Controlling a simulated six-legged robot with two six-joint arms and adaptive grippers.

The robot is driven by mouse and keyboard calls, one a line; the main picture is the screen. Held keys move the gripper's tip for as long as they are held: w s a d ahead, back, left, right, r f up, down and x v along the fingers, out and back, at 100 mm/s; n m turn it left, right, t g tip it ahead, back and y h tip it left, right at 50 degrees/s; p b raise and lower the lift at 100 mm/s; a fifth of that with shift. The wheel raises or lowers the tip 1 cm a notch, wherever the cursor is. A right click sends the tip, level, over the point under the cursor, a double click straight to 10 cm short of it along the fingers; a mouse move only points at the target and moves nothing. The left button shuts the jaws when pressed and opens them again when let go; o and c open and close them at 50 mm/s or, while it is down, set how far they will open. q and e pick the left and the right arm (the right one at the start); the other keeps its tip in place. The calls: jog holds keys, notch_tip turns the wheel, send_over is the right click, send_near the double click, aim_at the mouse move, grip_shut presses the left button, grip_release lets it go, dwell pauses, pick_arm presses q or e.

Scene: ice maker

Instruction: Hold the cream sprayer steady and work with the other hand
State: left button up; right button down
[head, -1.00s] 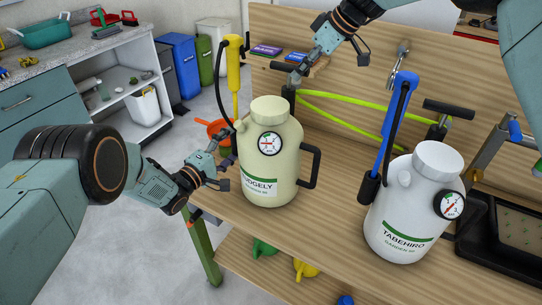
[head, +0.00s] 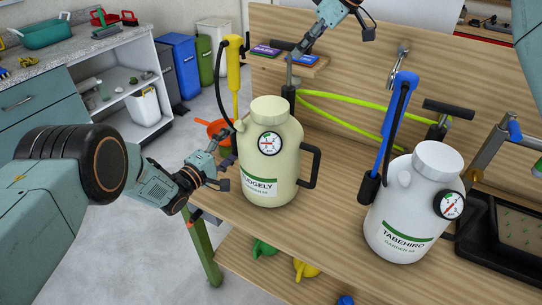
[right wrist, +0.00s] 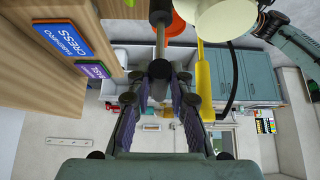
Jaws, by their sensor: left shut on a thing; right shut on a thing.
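The cream sprayer (head: 270,165) stands upright on the wooden bench in the head view, with a round gauge, a black side handle and a yellow wand (head: 233,75). My left gripper (head: 222,165) is shut at the sprayer's left side; its exact grip point is hard to make out. My right gripper (head: 298,50) is shut on the black T-shaped pump handle (head: 280,45) behind the sprayer. The pump's rod shows below the handle, above the black pump body (head: 289,93). In the right wrist view, the fingers (right wrist: 160,88) close around the handle (right wrist: 159,69).
A white sprayer (head: 405,215) with a blue wand stands to the right, before a second pump handle (head: 448,106). Green hoses (head: 345,105) run along the back panel. Seed packets (head: 267,51) lie on a small shelf beside my right gripper. A black tray (head: 500,245) is at far right.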

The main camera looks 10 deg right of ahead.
aim_at(291, 82)
jog(key=shift+f, duration=2.8)
jog(key=shift+r, duration=0.1)
jog(key=shift+r, duration=2.75)
jog(key=shift+f, duration=2.85)
jog(key=c, duration=1.2)
grip_release()
jog(key=shift+r, duration=0.15)
jog(key=shift+r, duration=3.4)
